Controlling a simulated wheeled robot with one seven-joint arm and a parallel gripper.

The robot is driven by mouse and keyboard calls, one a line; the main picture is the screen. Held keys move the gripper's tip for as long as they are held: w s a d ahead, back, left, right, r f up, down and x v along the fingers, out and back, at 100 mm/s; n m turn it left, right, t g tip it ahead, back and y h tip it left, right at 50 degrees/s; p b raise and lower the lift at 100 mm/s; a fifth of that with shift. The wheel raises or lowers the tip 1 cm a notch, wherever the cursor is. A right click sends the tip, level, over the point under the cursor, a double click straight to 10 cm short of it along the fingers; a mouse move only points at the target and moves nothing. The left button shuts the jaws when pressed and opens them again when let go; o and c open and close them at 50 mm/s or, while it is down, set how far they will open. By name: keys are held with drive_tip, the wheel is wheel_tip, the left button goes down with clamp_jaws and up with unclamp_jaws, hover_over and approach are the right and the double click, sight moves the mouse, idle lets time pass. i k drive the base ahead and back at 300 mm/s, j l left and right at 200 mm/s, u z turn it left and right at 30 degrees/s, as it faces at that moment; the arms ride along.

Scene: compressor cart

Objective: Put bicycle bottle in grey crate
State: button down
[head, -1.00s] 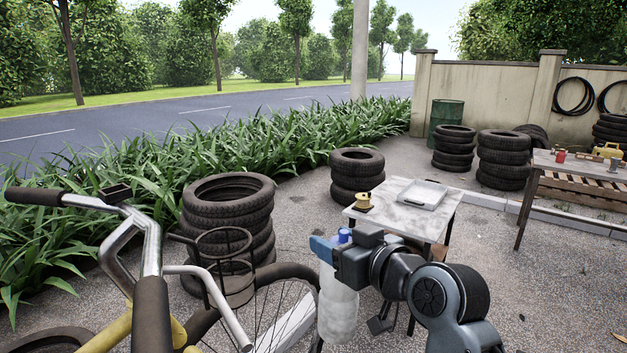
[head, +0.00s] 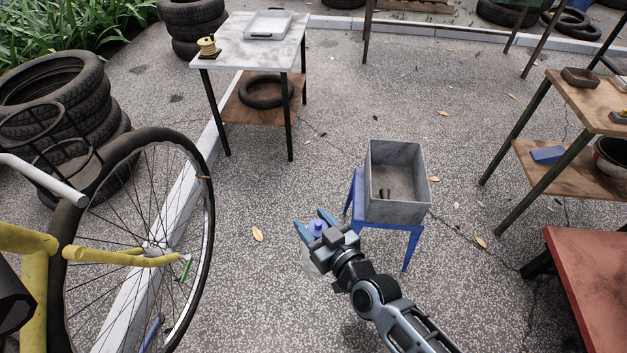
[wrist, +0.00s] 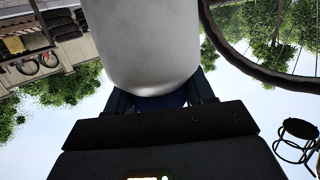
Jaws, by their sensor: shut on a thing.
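The bicycle bottle has a whitish body (head: 310,264) and a blue cap (head: 317,227). My gripper (head: 316,226) is shut on it at the cap end, and the body hangs below, mostly hidden by the gripper in the head view. In the wrist view the pale body (wrist: 150,45) fills the upper middle, with blue between the fingers (wrist: 160,102). The open grey crate (head: 397,211) stands on a blue stool (head: 411,241), to the right of my gripper and farther back.
A bicycle (head: 146,258) stands at the left. A white-topped table (head: 240,50) is at the back. A wooden workbench (head: 585,105) and a red table (head: 590,275) are at the right. The ground between bicycle and stool is clear but for leaves.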

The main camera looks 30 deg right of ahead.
sight(398, 179)
drive_tip(key=i, duration=0.9)
drive_tip(key=i+z, duration=0.15)
drive_tip(key=z, duration=1.1)
